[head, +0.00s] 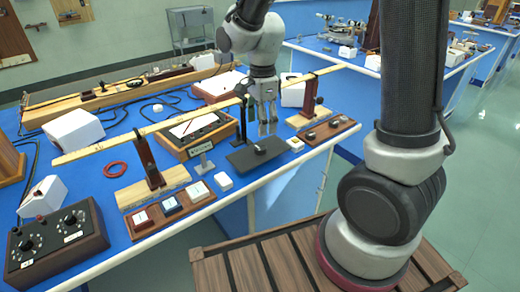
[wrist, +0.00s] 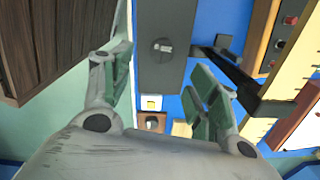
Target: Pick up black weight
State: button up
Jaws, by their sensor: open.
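The black weight (head: 260,150) is a small dark round piece lying on a dark grey plate (head: 243,160) near the bench's front edge. In the wrist view, the weight (wrist: 162,46) shows as a dark disc with a pale mark on its top, on the dark plate (wrist: 162,78). My gripper (head: 266,128) points down above the plate, just behind the weight in the head view. Its two green-padded fingers are apart and empty in the wrist view (wrist: 162,72). The weight appears beyond the fingertips, between their lines, and not touched.
A black stand (head: 241,125) attached to the plate rises close to my gripper. A long wooden beam (head: 190,117) crosses the bench on wooden supports. A wooden block with knobs (head: 326,131) lies right of the plate, and a small white block (head: 224,181) lies left.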

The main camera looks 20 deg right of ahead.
aim_at(260, 147)
jog(key=shift+m, duration=0.4)
jog(key=f, duration=0.9)
jog(key=shift+w+a, duration=0.15)
jog(key=shift+w, duration=0.1)
jog(key=c, duration=1.3)
